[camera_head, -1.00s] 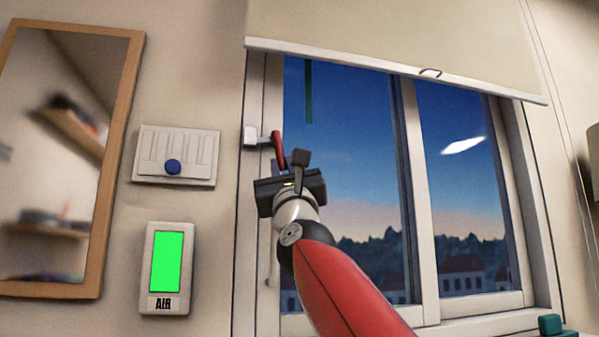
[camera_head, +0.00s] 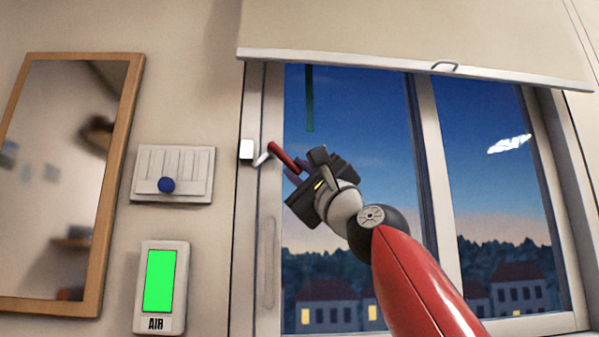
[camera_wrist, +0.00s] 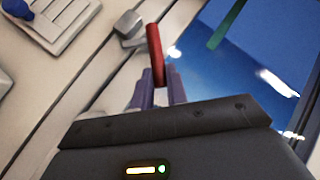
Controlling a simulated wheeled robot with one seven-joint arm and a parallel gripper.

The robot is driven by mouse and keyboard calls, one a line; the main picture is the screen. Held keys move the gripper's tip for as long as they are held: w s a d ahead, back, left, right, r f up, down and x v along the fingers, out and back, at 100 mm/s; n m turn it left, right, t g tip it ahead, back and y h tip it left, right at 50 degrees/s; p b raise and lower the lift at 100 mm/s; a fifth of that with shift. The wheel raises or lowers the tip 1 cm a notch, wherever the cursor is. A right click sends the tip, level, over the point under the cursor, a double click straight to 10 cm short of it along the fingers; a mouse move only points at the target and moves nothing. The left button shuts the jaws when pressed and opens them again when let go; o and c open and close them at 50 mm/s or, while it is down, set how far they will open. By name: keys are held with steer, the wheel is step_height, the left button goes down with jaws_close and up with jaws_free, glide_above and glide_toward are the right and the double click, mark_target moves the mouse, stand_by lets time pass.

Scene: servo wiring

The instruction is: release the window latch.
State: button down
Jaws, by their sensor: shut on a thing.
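The window latch has a white mount (camera_head: 247,150) on the left window frame and a red handle (camera_head: 283,156). The handle slants down to the right over the glass. My gripper (camera_head: 301,169) is at the handle's lower end. In the wrist view, the purple fingers of my gripper (camera_wrist: 161,86) are shut on the red handle (camera_wrist: 154,48), one on each side. The handle's far end between the fingers is partly hidden by the gripper body. The latch mount (camera_wrist: 128,26) shows up and left of the handle.
A blind (camera_head: 400,62) with a pull ring (camera_head: 444,66) hangs above the window. On the wall to the left are a slider panel with a blue knob (camera_head: 166,185), a green-lit AIR display (camera_head: 160,280) and a wood-framed mirror (camera_head: 113,205). A dark green strip (camera_head: 309,98) hangs near the glass.

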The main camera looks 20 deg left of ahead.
stand_by(0.3)
steer(key=c, duration=1.4)
jaws_free()
steer(key=shift+b+v, duration=3.85)
steer(key=shift+v, duration=0.05)
